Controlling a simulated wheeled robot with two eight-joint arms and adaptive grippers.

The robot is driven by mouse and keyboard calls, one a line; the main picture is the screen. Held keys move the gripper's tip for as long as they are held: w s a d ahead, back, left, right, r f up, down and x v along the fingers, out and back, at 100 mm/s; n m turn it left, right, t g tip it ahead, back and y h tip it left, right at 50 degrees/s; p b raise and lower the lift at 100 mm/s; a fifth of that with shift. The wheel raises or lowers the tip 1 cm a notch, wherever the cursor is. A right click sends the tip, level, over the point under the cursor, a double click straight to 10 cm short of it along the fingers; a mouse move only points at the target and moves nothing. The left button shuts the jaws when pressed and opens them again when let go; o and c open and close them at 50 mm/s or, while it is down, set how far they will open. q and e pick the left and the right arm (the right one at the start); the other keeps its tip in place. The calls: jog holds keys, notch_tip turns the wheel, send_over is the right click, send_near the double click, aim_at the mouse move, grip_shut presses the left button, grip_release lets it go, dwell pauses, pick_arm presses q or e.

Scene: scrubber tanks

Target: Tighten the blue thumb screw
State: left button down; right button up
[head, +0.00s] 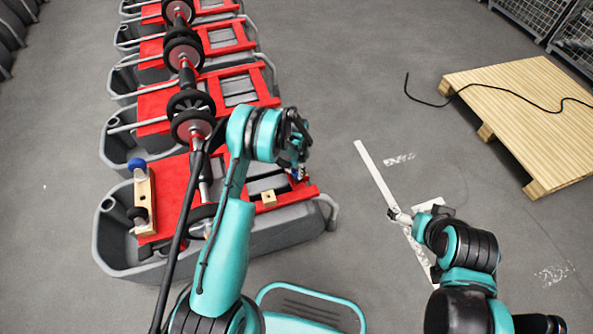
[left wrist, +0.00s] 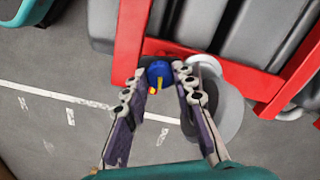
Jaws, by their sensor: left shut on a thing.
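The blue thumb screw (left wrist: 158,72) has a round head with a yellow stripe. It sits at the red frame (left wrist: 133,40) in the left wrist view. My left gripper (left wrist: 160,75) has its two fingers on either side of the screw head and is shut on it. In the head view my left gripper (head: 298,171) is at the right end of the nearest tank's red frame (head: 172,190), and a bit of blue shows there. My arm partly hides this spot. My right gripper (head: 398,215) is away over the floor at the right; its jaws are too small to read.
Several grey tanks (head: 110,265) with red frames and black rollers stand in a row. A wooden block (head: 143,195) with another blue knob (head: 137,163) is on the nearest tank's left side. A wooden pallet (head: 530,110) with a black cable lies at right. Floor between is mostly clear.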

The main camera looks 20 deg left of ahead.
pick_arm(q)
jog(key=shift+w+m, duration=0.1)
jog(key=shift+m, duration=0.5)
jog(key=c, duration=1.2)
grip_release()
jog(key=shift+r, duration=0.1)
